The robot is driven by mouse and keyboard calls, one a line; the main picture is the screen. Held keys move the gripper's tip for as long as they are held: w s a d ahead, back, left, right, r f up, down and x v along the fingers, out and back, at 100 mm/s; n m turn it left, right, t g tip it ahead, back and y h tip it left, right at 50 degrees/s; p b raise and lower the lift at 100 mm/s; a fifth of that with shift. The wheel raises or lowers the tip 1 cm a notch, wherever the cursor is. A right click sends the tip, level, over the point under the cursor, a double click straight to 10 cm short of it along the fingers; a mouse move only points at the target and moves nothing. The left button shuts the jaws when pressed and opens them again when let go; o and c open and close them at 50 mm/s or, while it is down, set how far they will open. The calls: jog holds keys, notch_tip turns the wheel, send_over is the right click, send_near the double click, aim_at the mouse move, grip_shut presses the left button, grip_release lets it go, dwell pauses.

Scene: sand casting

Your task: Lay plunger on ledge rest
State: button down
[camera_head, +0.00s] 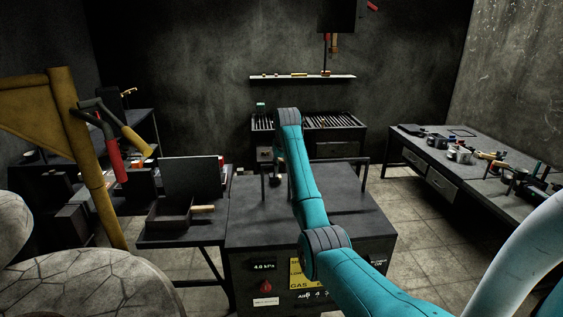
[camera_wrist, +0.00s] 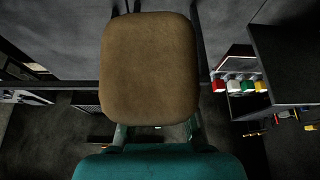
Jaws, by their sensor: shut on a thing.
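A tan, rounded-square block (camera_wrist: 150,68) fills the upper middle of the wrist view, and I take it to be part of the plunger. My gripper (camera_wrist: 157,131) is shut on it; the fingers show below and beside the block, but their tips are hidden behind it. In the head view my arm reaches forward over the grey furnace-like cabinet, and its upper link hides much of the gripper and the held thing. I cannot tell which surface is the ledge rest; a narrow wall shelf (camera_head: 285,77) with small yellow items is at the back.
The grey cabinet (camera_head: 250,215) with gauge labels stands in front. A dark grated bench (camera_head: 335,122) is behind it. A side table (camera_head: 155,238) with an open box is left. A long workbench (camera_head: 425,150) with several tools is right. Floor between cabinet and workbench is clear.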

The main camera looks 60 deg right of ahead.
jog(key=shift+f, duration=0.45)
dwell(0.6)
jog(key=c, duration=0.9)
grip_release()
jog(key=v, duration=1.2)
